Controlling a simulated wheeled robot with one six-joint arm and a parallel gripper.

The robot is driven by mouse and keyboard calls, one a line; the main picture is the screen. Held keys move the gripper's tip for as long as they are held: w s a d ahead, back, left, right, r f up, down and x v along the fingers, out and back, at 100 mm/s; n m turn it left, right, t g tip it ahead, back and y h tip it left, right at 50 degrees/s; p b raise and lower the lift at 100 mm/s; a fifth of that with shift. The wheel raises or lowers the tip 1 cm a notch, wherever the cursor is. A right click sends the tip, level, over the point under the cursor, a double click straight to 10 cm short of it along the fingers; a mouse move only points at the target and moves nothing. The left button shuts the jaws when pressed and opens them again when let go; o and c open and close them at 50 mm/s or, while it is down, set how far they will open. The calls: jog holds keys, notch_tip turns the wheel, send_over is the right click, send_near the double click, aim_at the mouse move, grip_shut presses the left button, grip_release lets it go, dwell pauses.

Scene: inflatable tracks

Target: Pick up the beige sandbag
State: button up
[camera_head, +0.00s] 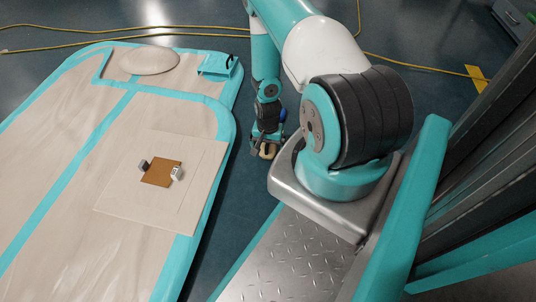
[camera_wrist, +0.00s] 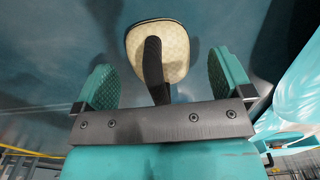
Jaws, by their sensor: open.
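The beige sandbag (camera_wrist: 176,48) with a dark strap shows in the wrist view, ahead of and between the two teal finger pads of my gripper (camera_wrist: 165,78). The pads stand apart, with gaps on both sides of the bag and no visible contact. In the head view, my gripper (camera_head: 265,144) points down near the floor, right of the inflatable mat. A small beige patch of the sandbag (camera_head: 268,152) shows at its tips; the arm hides the rest.
The beige and teal inflatable mat (camera_head: 60,215) fills the left, with an oval cushion (camera_head: 149,61) and a brown board (camera_head: 160,173) with small blocks on it. A yellow cable (camera_head: 190,28) crosses the floor behind. Dark floor (camera_head: 238,210) lies between mat and my base.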

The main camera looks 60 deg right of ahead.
jog(key=shift+f, duration=0.65)
jog(key=shift+r, duration=0.15)
jog(key=c, duration=1.3)
jog(key=shift+c, duration=0.2)
notch_tip(320, 180, up, 20)
jog(key=p, duration=1.2)
jog(key=w+a+r+n+p, duration=0.45)
jog(key=a+r+n, duration=0.25)
jog(key=a+r, duration=0.5)
jog(key=w+a+r+n+p, duration=0.4)
jog(key=w+a+r+n, duration=0.4)
jog(key=r, duration=0.8)
jog(key=s+r+p, duration=0.2)
jog(key=r+p, duration=1.2)
jog(key=p, duration=0.4)
jog(key=s+r+m+p, duration=0.1)
jog(key=s+r+p, duration=0.1)
jog(key=r+p, duration=1.2)
jog(key=p, duration=0.5)
jog(key=shift+s+a+m, duration=0.15)
jog(key=shift+a+m, duration=0.1)
jog(key=shift+m, duration=0.05)
